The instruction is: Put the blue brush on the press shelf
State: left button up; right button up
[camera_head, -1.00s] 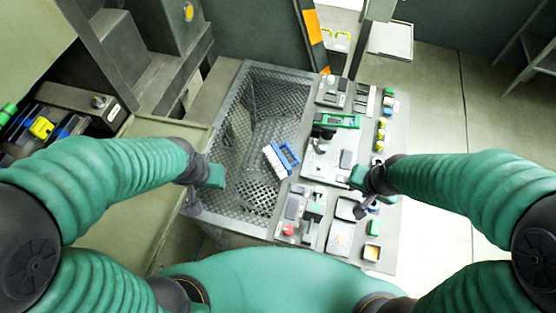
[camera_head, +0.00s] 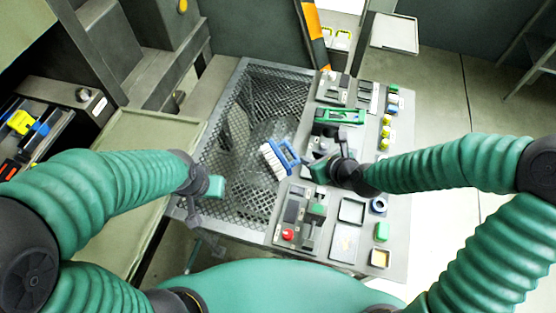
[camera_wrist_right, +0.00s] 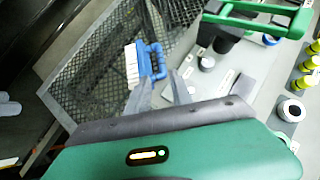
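Grey machinery (camera_head: 110,50) stands at the upper left; I cannot tell which surface is the press shelf.
A panel (camera_head: 345,240) right of the mesh carries a green-handled tool (camera_head: 340,116), a red button (camera_head: 288,234), small trays and several yellow and green pieces. A tray with yellow and blue items (camera_head: 25,125) is at the far left.

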aim_at(293, 151)
jog(key=b+x, duration=0.1)
jog(key=x, duration=0.9)
jog(key=shift+a+f+b, duration=0.1)
jog(key=shift+f+b, duration=0.05)
jog(key=shift+b, duration=0.2)
jog(key=x, duration=0.5)
jog(key=shift+w+f, duration=0.3)
jog(key=shift+w, duration=0.05)
jog(key=shift+s+r, duration=0.1)
jog(key=shift+s, duration=0.05)
jog(key=c, duration=0.4)
grip_shut()
